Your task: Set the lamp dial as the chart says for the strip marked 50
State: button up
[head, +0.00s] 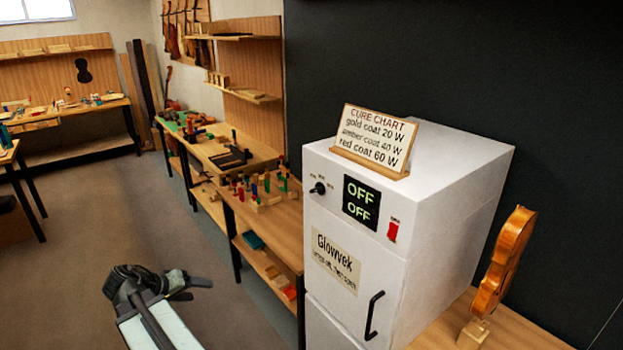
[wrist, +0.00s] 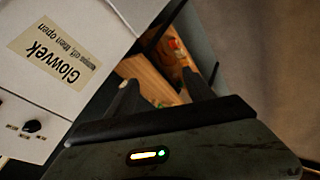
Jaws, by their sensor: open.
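The lamp dial (head: 318,188) is a small black knob on the white cabinet (head: 465,165); it also shows at the left of the wrist view (wrist: 32,126). Its setting is too small to read. The cure chart (head: 374,138) stands on top and reads gold coat 20 W, amber coat 40 W, red coat 60 W. The display (head: 361,201) reads OFF twice. No strip marked 50 can be made out. My gripper (wrist: 160,90) is open and empty, apart from the dial. In the head view it is low, left of the cabinet.
A red switch (head: 393,230) sits right of the display. The cabinet door has a black handle (head: 373,316) and a Glowvek label (head: 336,263). A violin body (head: 505,262) stands at the right. Benches with tools run behind. The grey floor at left is clear.

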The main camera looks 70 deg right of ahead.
jog(key=s+d+r+m+g+h+p, duration=0.1)
jog(key=s+d+r+m+g+h, duration=0.15)
jog(key=s+d+r, duration=0.45)
jog(key=s+d+r+m+g+h+p, duration=0.25)
jog(key=s+d+r, duration=0.3)
jog(key=d, duration=0.35)
jog(key=m+g+h, duration=0.1)
jog(key=m+g, duration=0.2)
jog(key=m, duration=0.1)
send_near(312, 191)
jog(key=x, duration=0.2)
jog(key=shift+n, duration=0.3)
jog(key=x, duration=0.7)
jog(key=shift+s+d+r, duration=0.2)
jog(key=shift+s+r, duration=0.05)
jog(key=shift+r, duration=0.05)
grip_shut()
jog(key=n, duration=0.5)
jog(key=shift+w+f+n, duration=0.1)
jog(key=shift+f+n, duration=0.05)
jog(key=shift+n, duration=0.25)
jog(key=n, duration=0.5)
jog(key=shift+f+n, duration=0.1)
jog(key=shift+n, duration=0.5)
